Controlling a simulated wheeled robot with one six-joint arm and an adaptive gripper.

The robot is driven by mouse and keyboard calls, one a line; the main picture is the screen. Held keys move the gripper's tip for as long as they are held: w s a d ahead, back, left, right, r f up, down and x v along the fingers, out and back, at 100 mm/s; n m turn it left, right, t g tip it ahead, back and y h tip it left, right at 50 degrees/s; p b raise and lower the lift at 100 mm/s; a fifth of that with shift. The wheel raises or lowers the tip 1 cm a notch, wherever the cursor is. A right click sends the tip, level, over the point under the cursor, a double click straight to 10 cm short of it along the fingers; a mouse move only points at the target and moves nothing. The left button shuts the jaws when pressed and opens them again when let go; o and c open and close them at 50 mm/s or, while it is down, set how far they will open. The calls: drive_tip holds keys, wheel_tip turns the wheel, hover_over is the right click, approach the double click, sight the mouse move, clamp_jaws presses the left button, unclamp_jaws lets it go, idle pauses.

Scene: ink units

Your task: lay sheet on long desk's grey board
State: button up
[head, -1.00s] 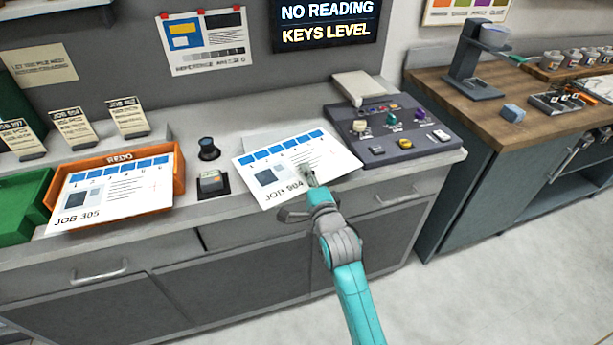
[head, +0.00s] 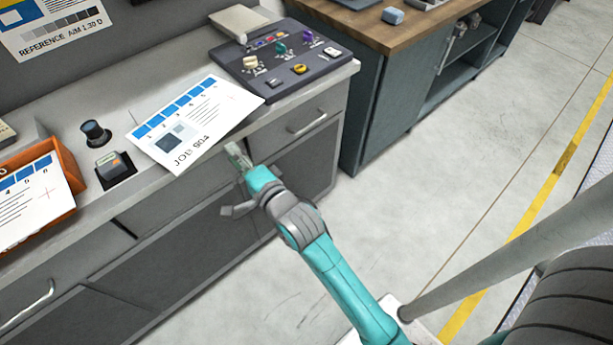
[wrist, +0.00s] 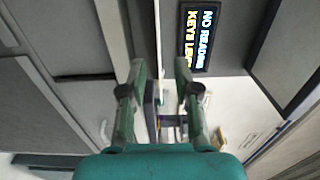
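The JOB 904 sheet (head: 195,122), white with a row of blue squares, lies flat on the long desk (head: 75,215). Its front corner reaches the desk's front edge and seems to stick out slightly. A pale grey patch behind the sheet may be the grey board, but the sheet covers most of that area. My gripper (head: 238,155) is just off the front edge, right of the sheet's front corner and apart from it. In the wrist view my gripper (wrist: 160,72) has its two fingers spread with nothing between them.
A dark console with coloured knobs (head: 285,58) stands right of the sheet. A dark knob (head: 96,132) and a small meter (head: 113,168) stand left. Another sheet (head: 28,200) rests in an orange tray (head: 68,175). The wood-topped bench (head: 375,35) is across a gap; floor is clear.

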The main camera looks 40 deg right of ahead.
drive_tip(key=shift+f, duration=0.1)
drive_tip(key=s+f+n+g, duration=0.1)
drive_tip(key=s+f+n, duration=0.25)
drive_tip(key=s, duration=0.65)
drive_tip(key=s+f+n+g, duration=0.1)
drive_tip(key=s+f+n, duration=0.3)
drive_tip(key=s, duration=0.6)
drive_tip(key=s+f+n, duration=0.2)
drive_tip(key=s+n, duration=0.3)
drive_tip(key=s, duration=0.6)
drive_tip(key=s+r+n+g, duration=0.1)
drive_tip(key=s+n, duration=0.4)
drive_tip(key=s, duration=0.5)
drive_tip(key=shift+r, duration=0.8)
drive_tip(key=shift+s+r, duration=0.1)
drive_tip(key=shift+s, duration=0.15)
drive_tip(key=shift+c, duration=1)
drive_tip(key=shift+s+r+n, duration=0.1)
drive_tip(key=shift+n, duration=0.15)
clamp_jaws()
